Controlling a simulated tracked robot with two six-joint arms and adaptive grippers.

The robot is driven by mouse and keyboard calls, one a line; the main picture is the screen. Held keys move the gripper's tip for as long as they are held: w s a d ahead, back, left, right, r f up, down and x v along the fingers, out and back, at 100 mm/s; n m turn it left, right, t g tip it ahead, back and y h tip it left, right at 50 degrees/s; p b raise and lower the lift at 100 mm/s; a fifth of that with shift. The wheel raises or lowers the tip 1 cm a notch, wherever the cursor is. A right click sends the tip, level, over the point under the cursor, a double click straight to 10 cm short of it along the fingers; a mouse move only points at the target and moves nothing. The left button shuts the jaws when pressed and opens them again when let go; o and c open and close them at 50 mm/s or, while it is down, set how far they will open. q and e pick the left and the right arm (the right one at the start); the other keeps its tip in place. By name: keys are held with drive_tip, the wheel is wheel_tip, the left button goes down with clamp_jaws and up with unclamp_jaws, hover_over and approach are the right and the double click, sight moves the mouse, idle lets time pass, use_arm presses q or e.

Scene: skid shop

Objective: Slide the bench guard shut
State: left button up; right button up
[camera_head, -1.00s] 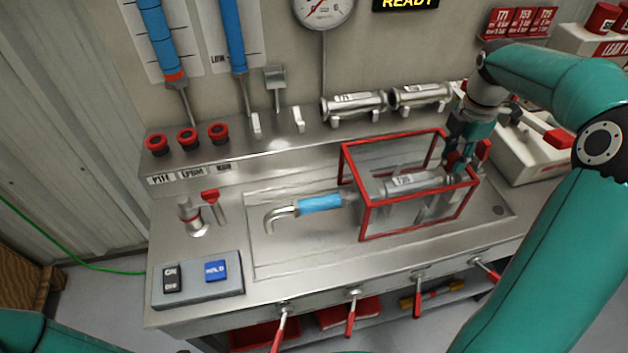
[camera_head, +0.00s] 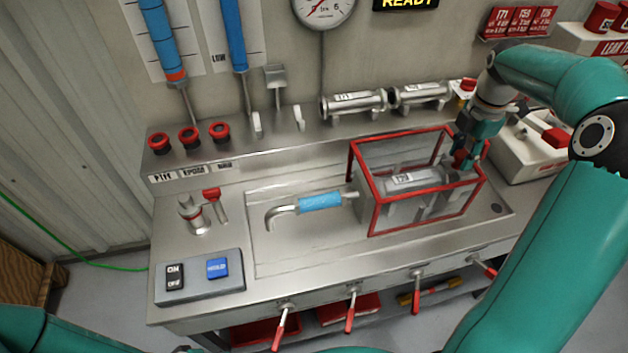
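The bench guard (camera_head: 377,208) is a red-framed box with clear panels on the right half of the steel bench. It stands around a metal cylinder (camera_head: 410,182) with a label. A bent pipe with a blue grip (camera_head: 320,202) sticks out to the left of the guard. My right gripper (camera_head: 465,164) points down at the guard's right end, by the top frame. Its fingertips are small and partly hidden among the red parts there, so whether they grip the frame is unclear. My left gripper is out of view.
A control box (camera_head: 198,284) with black and blue buttons sits at the bench's front left. A valve fitting (camera_head: 194,215) stands behind it. Labelled metal cylinders (camera_head: 353,104) rest on the back ledge. Red-handled levers (camera_head: 350,313) hang from the front edge.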

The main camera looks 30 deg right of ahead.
drive_tip(key=o, duration=0.5)
drive_tip(key=shift+d, duration=0.1)
drive_tip(key=shift+c, duration=0.2)
wheel_tip(320, 180, up, 3)
drive_tip(key=p, duration=0.2)
drive_tip(key=shift+p, duration=0.35)
drive_tip(key=shift+r+p, duration=0.3)
drive_tip(key=shift+r, duration=1.95)
